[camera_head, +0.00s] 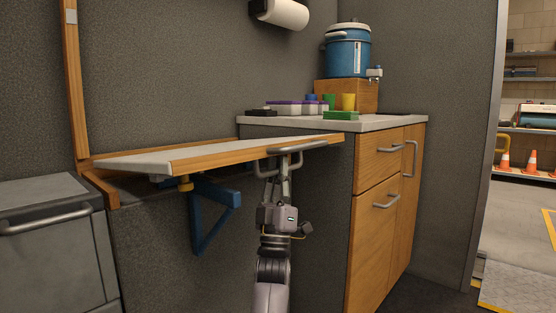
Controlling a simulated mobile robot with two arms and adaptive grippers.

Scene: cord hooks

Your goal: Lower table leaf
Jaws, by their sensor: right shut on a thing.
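The table leaf (220,151) has a pale top and a wooden front edge. It stands out from the dark wall, roughly level. My left gripper is not in view.
A wooden cabinet (381,207) with a grey worktop (392,122) stands right of the leaf, carrying a blue drinks cooler (347,51) and cups. A grey chest (52,238) stands at the left. An open doorway with orange cones (532,161) is at the far right.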

